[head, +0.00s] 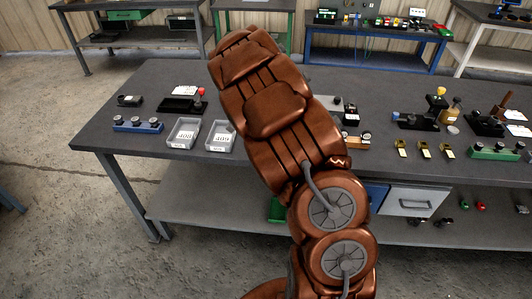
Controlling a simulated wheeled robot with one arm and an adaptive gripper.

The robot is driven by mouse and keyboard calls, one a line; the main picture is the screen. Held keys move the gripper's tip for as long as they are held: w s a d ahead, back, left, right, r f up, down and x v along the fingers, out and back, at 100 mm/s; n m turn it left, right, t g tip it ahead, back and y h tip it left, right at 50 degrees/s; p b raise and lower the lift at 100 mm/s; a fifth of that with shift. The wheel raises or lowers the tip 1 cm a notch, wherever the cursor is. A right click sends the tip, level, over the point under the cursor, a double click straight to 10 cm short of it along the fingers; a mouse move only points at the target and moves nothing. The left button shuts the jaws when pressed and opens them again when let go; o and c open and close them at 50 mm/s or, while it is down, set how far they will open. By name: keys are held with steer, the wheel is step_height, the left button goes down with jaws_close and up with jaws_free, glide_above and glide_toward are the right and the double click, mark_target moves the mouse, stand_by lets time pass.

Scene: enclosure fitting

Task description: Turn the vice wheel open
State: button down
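My brown arm stretches from the bottom of the head view up and left across the workbench (240,75). My gripper does not show; the arm links cover the middle of the bench. I cannot pick out the vice or its wheel with certainty. A dark fixture with a brown handle (490,120) stands at the far right of the bench.
Left on the bench are a blue block with dark knobs (137,125), two grey bins (184,133) and a red-knobbed lever (199,95). Several brass padlocks (424,150) lie at right. Floor at left is clear.

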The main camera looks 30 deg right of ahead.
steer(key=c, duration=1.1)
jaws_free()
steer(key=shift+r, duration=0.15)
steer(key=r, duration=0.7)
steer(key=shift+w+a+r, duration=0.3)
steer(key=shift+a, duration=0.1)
